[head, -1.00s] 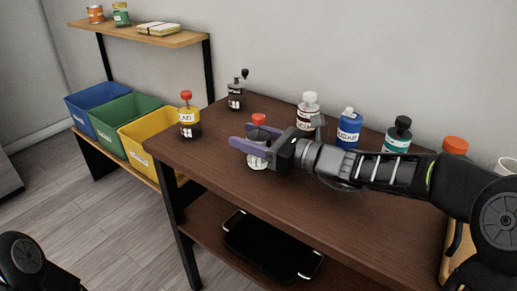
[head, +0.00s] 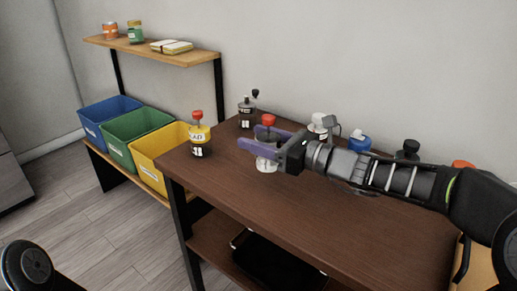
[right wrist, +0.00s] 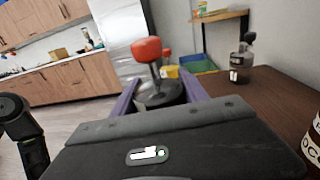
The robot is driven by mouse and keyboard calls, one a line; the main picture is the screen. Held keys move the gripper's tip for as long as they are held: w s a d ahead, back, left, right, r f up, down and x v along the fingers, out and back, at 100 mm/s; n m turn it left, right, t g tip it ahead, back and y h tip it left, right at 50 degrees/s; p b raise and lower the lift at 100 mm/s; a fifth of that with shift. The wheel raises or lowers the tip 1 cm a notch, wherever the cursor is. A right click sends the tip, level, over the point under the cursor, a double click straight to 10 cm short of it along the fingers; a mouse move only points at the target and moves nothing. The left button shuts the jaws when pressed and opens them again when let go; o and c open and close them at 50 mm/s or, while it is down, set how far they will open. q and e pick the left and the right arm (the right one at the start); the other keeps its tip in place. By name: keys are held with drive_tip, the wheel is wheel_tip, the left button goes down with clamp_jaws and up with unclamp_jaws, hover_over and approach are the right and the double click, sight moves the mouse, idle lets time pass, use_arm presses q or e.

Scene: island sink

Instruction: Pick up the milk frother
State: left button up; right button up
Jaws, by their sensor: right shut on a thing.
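The milk frother (head: 267,164) is a pale container with a dark lid and a red knob on a stem. My right gripper (head: 258,143) is shut on it, with one purple finger on either side. It seems to hang a little above the brown tabletop, and its lower part shows below the fingers. In the right wrist view, the frother's red knob (right wrist: 147,50) and dark lid stand upright between the fingers (right wrist: 160,95). Its lower body is hidden there by the gripper. My left gripper is out of view.
A black hand grinder (head: 247,112) is behind. Blue, green and yellow bins (head: 155,148) are left.

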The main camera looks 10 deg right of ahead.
drive_tip(key=shift+r+p, duration=0.5)
drive_tip(key=shift+r, duration=1.9)
